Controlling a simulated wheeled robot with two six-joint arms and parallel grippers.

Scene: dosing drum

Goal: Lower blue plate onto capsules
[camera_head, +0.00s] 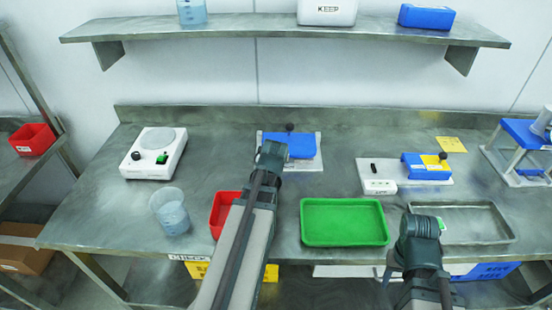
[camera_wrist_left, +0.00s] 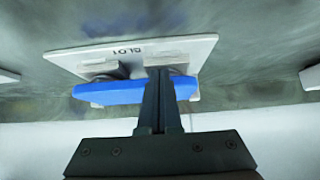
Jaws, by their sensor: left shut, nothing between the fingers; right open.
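The blue plate (camera_head: 301,146) is at the back middle of the bench, over a white base (camera_head: 313,166), with a dark knob (camera_head: 290,127) at its back edge. In the left wrist view the blue plate (camera_wrist_left: 108,93) lies across the picture beside a white board marked with letters. My left gripper (camera_head: 271,150) is shut and empty, its fingers (camera_wrist_left: 160,97) overlapping the plate in view; I cannot tell whether they touch it. No capsules are visible. My right gripper (camera_head: 425,224) is open near the grey tray at the front right.
A green tray (camera_head: 345,239), a red tray (camera_head: 218,229) and a grey tray (camera_head: 487,238) stand along the front. A clear beaker (camera_head: 170,217) and a white scale (camera_head: 140,166) are at left. Another blue device (camera_head: 413,168) is right of the plate. A shelf (camera_head: 220,30) hangs above.

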